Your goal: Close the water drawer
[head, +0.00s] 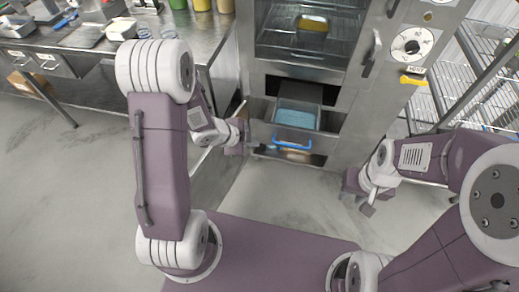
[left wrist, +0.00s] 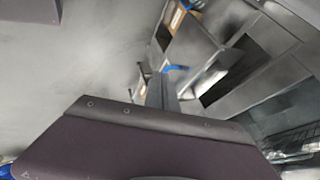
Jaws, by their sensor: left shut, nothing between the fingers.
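The water drawer (head: 264,131) stands pulled out of the steel cabinet in the head view. A tray of blue water (head: 297,118) shows inside it. Its blue handle (head: 292,145) is on the front face and also shows in the left wrist view (left wrist: 176,68). My left gripper (head: 258,148) is shut and empty, just left of the handle. In the left wrist view its fingers (left wrist: 161,90) point toward the drawer; I cannot tell whether they touch it. My right gripper (head: 368,209) hangs to the right of the drawer, away from it; its finger gap is unclear.
Above the drawer is an open oven-like compartment (head: 310,47) with a yellow-filled pan. A dial (head: 411,46) and a yellow-tagged part sit on the cabinet's right. A steel counter (head: 150,34) stands at left, wire shelving (head: 480,82) at right. The floor before the drawer is clear.

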